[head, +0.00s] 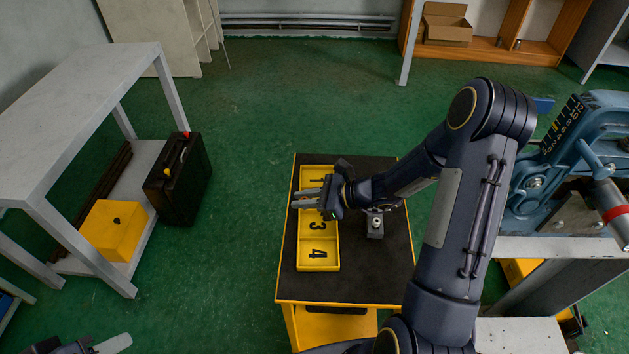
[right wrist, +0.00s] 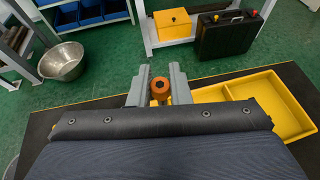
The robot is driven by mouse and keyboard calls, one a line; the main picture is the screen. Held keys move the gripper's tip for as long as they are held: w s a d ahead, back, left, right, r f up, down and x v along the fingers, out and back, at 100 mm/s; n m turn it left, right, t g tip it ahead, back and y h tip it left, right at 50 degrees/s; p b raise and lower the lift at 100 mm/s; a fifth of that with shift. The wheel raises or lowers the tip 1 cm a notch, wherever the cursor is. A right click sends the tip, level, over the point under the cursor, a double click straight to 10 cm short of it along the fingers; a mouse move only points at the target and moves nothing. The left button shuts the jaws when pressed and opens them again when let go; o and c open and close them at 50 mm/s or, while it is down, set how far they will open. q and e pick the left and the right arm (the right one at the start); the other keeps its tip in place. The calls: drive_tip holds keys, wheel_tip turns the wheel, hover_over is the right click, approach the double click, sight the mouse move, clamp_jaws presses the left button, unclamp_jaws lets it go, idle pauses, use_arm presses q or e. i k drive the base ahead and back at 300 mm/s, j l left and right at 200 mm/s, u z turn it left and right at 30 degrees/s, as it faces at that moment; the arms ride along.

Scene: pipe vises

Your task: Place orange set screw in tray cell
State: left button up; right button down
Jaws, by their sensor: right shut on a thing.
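The orange set screw (right wrist: 160,86) shows in the right wrist view as a round head with a dark hex socket, between the two grey fingers of my right gripper (right wrist: 160,84). The gripper is shut on it. In the head view my right gripper (head: 308,202) is over the yellow tray (head: 318,244), across the area between the cells marked 1 and 3, hiding part of it. I cannot tell the screw's height above the tray. Cells 3 and 4 look empty. A grey fingertip of my left gripper (head: 113,343) shows at the bottom left; its opening cannot be judged.
The tray lies on a black-topped yellow cart (head: 355,280). A small grey metal fixture (head: 375,223) stands right of the tray. A blue pipe vise (head: 560,165) is at the right. A grey table (head: 75,95) stands left, with green floor between.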

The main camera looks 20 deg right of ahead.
sight(317, 179)
drive_tip(key=i+j+z, duration=0.15)
drive_tip(key=j, duration=0.25)
drive_tip(key=i+j+z, duration=0.2)
drive_tip(key=j, duration=0.25)
drive_tip(key=j+z, duration=0.15)
drive_tip(key=j, duration=0.3)
drive_tip(key=i+j+z, duration=0.3)
drive_tip(key=i, duration=0.15)
drive_tip(key=i+j+z, duration=0.25)
drive_tip(key=i, duration=0.2)
drive_tip(key=i+l, duration=0.05)
